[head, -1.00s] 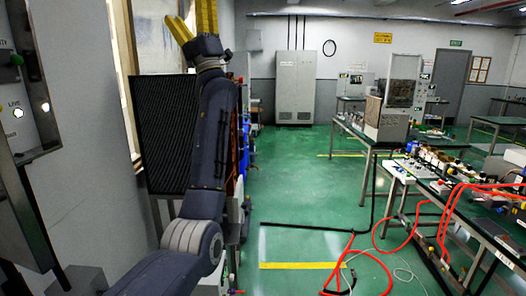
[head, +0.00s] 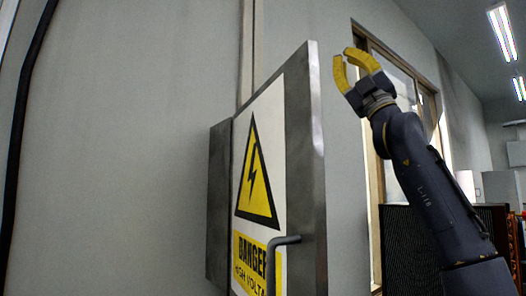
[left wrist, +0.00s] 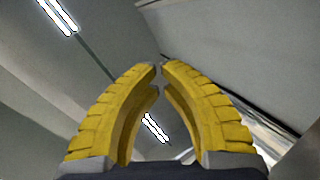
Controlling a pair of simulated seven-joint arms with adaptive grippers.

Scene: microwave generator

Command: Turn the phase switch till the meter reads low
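Neither the phase switch nor a meter shows in the views now. In the head view a grey metal panel (head: 307,130) with a yellow lightning triangle and a "DANGER HIGH VOLTAGE" label fills the middle. It has a bent grey handle (head: 282,242) low down and a dark grey box side (head: 219,200) behind it. My left gripper (head: 344,54) is raised to the right of the panel's top, apart from it. Its yellow fingers bow inward and the tips nearly meet, with nothing between them in the left wrist view (left wrist: 160,67). My right gripper is not in view.
A grey wall (head: 140,140) stands behind the panel, with a black cable (head: 22,100) at the left. A wood-framed window (head: 402,85) is behind my left arm. A dark ribbed unit (head: 410,250) stands low at the right.

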